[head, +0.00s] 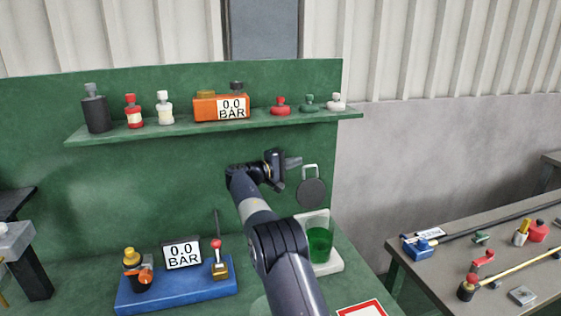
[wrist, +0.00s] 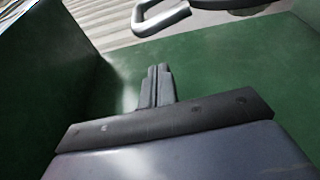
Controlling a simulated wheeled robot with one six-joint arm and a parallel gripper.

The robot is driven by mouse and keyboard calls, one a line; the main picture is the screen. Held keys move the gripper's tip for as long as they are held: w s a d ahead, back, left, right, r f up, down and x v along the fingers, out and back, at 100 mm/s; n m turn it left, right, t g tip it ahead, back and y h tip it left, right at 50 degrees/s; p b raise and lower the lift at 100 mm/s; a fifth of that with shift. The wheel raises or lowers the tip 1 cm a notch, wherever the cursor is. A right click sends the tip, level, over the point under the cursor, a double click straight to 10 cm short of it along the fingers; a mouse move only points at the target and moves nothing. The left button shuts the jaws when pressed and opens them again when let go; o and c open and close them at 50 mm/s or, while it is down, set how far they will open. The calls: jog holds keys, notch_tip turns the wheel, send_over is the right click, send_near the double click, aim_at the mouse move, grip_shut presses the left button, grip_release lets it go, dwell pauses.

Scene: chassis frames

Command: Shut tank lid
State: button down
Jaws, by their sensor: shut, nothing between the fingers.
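The tank (head: 320,240) is a clear container with green liquid, on a pale base at the right end of the green bench. Its lid (head: 311,194) is a dark round disc standing open above the tank, with a light grey loop handle (head: 311,170) at its top. In the wrist view the handle (wrist: 160,18) shows at the top edge, with part of the dark lid (wrist: 235,4) beside it. My gripper (head: 297,161) is shut and empty, just left of the handle in the head view. Its closed fingers (wrist: 158,70) appear apart from the handle in the wrist view.
A shelf (head: 160,133) with bottles and an orange gauge box (head: 220,106) runs above my gripper. A blue base (head: 180,292) with a gauge and a red-knobbed lever stands at lower left. A grey table (head: 500,240) with tools stands right.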

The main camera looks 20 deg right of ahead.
aim_at(304, 174)
jog(key=shift+s+a+r, duration=0.1)
jog(key=shift+s+a, duration=0.05)
jog(key=shift+s, duration=0.85)
jog(key=shift+s+a+r, duration=0.1)
jog(key=shift+s+a, duration=0.05)
jog(key=shift+s, duration=0.8)
jog(key=shift+s+f+b, duration=0.1)
jog(key=shift+s+b, duration=0.05)
jog(key=shift+b, duration=0.2)
jog(key=s+m+h+b, duration=0.1)
jog(key=s+m+b, duration=0.3)
jog(key=b, duration=1)
jog(key=shift+s, duration=0.8)
jog(key=s+f+m+g+h+b, duration=0.1)
jog(key=s+f+m+h+b, duration=0.2)
jog(key=s+m+b, duration=0.6)
jog(key=shift+s+f+m+g+b, duration=0.35)
jog(key=shift+s+f+b, duration=0.45)
jog(key=shift+b, duration=5.2)
